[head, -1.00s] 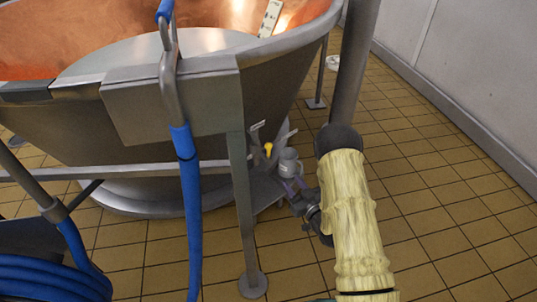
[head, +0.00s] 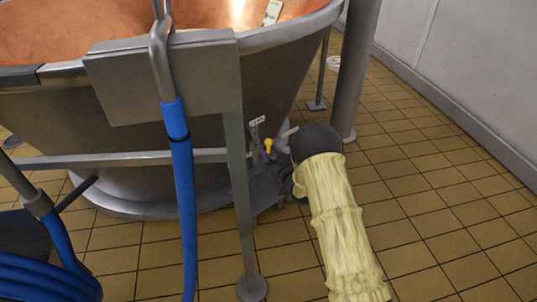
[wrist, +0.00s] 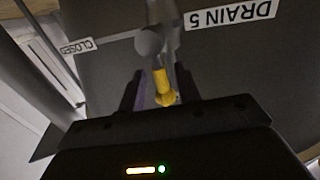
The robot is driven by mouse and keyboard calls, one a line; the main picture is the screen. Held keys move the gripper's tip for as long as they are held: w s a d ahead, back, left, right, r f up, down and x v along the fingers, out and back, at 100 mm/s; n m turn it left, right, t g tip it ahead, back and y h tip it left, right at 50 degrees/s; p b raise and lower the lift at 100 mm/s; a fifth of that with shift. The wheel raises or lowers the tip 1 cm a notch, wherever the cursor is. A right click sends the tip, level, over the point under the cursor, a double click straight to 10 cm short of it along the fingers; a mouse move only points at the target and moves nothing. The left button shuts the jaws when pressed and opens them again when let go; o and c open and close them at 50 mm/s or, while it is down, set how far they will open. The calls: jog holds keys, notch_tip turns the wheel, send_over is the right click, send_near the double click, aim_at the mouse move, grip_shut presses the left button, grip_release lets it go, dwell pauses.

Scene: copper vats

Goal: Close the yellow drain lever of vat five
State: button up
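The yellow drain lever (head: 268,145) is on the valve low on the vat's side, in the head view. In the wrist view the lever (wrist: 162,82) points down from a grey valve pivot (wrist: 150,42). My gripper (wrist: 159,85) is open, its dark fingers on either side of the lever with gaps showing; contact cannot be told. A "DRAIN 5" label (wrist: 230,14) and a "CLOSED" label (wrist: 77,46) appear upside down beside the pivot. In the head view my wrist hides part of the valve and most of my gripper.
The copper-lined vat (head: 290,85) fills the upper left. A grey vat leg (head: 240,200) and a blue hose (head: 185,200) stand left of the valve. A thick grey post (head: 355,70) rises behind my arm. Tiled floor (head: 430,210) is clear at right, up to the wall.

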jog(key=shift+x, duration=1)
grip_shut()
